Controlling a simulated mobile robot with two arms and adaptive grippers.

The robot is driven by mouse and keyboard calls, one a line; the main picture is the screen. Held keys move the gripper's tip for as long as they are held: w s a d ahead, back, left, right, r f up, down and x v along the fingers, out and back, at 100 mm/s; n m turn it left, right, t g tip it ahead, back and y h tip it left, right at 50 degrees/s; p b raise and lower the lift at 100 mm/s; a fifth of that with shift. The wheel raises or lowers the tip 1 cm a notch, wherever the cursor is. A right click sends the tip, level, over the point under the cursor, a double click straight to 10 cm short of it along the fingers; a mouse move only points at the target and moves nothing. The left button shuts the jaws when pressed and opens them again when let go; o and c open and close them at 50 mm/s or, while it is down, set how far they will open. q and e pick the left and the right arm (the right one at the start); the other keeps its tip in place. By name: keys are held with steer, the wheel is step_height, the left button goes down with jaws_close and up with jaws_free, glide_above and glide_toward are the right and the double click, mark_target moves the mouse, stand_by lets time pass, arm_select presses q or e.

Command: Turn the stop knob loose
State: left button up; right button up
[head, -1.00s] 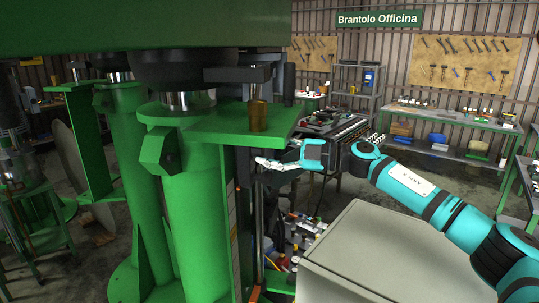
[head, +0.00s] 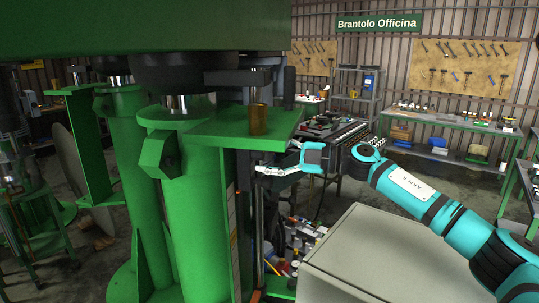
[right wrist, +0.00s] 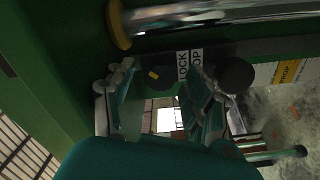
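My right gripper (head: 262,171) is beside the green machine column, just below the green plate (head: 212,124). In the right wrist view, my right gripper (right wrist: 160,92) is open, with its two fingers apart. A dark knob with a yellow mark (right wrist: 158,74) shows between the fingertips; contact cannot be told. A larger black round knob (right wrist: 235,75) lies to the right, beyond the right finger. A partly hidden white label (right wrist: 189,66) reading "LOCK" and "OP" lies between the knobs. Which one is the stop knob is not clear. My left gripper is not in view.
A metal rod (right wrist: 225,15) crosses the top of the wrist view, with a yellow ring at its left end. A grey box top (head: 365,255) lies below my right arm. A cluttered bench (head: 340,128) stands behind the gripper.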

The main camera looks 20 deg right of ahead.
steer(key=shift+s+d, duration=0.25)
steer(key=shift+d, duration=0.2)
steer(key=v, duration=1.1)
